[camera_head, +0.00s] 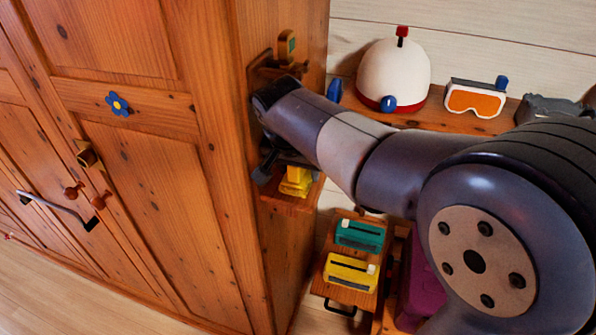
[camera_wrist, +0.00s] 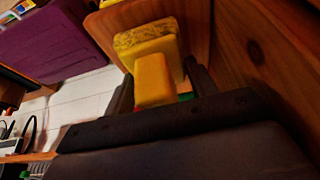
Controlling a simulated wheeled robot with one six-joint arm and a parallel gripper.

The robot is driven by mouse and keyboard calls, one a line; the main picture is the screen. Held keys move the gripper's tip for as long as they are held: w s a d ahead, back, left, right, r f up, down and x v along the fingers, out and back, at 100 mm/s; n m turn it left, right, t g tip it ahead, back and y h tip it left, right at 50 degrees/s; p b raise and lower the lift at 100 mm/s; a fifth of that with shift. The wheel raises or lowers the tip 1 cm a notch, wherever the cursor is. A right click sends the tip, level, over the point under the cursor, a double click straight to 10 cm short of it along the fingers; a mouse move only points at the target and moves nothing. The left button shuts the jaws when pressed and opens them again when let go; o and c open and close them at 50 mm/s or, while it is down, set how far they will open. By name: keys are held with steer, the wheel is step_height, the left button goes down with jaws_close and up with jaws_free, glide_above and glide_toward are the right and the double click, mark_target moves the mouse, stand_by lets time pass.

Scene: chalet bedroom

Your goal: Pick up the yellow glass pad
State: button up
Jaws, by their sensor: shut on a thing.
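The yellow glass pad (camera_head: 297,181) shows in the head view at a small wooden wall shelf (camera_head: 291,203) on the side of the wardrobe. It has a wide block and a narrower yellow part. In the wrist view the pad (camera_wrist: 152,72) lies between the two dark fingers of my gripper (camera_wrist: 160,85), which is shut on its narrower part. The wide block is beyond the fingertips, over or against the wooden shelf board. I cannot tell whether the pad still touches the shelf. In the head view my arm hides much of the gripper.
The wooden wardrobe (camera_head: 190,150) stands close on the left. Below are a teal box (camera_head: 360,236) and a yellow box (camera_head: 350,272) on wooden steps. A white helmet (camera_head: 393,75) and orange goggles (camera_head: 475,101) lie on a ledge behind my arm.

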steer(key=shift+b, duration=0.45)
steer(key=s+a+b, duration=0.2)
steer(key=s+a, duration=0.1)
steer(key=s, duration=0.5)
steer(key=s+a+b, duration=0.2)
steer(key=s+a, duration=0.1)
steer(key=s, duration=0.6)
steer(key=shift+r, duration=0.1)
